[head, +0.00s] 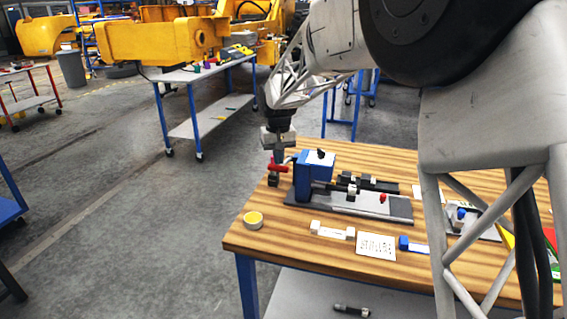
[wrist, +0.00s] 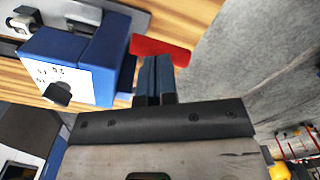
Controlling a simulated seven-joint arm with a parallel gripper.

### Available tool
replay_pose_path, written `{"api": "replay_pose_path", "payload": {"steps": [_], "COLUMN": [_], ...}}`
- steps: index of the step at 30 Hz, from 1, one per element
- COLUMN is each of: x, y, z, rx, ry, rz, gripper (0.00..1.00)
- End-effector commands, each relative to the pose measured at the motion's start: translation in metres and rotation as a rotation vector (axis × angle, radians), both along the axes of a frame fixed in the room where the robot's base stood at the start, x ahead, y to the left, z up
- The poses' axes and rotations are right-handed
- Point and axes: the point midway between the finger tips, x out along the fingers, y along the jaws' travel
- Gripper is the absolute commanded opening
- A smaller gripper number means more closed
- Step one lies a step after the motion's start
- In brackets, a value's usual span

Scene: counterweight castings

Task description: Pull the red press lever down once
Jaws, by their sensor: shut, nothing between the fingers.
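The press is a blue block (head: 314,172) with a black knob on a grey base plate (head: 375,206), on the wooden table. Its red lever (head: 279,168) sticks out to the left of the block. My gripper (head: 274,181) points down at the lever, with its fingers shut and empty. In the wrist view the blue block (wrist: 75,60) is at the left, and the red lever (wrist: 150,46) lies across the tips of my gripper (wrist: 155,75). The fingers hide part of the lever; I cannot tell whether they touch it.
A yellow-topped round tape or tub (head: 253,220) sits at the table's left corner.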

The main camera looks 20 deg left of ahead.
Motion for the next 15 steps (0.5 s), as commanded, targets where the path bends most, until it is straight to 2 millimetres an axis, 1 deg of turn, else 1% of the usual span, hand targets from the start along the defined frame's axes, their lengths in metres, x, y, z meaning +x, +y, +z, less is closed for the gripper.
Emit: {"api": "replay_pose_path", "payload": {"steps": [15], "x": [0.0], "y": [0.0], "z": [-0.017], "rx": [0.0], "ry": [0.001], "rz": [0.0], "gripper": [0.0]}}
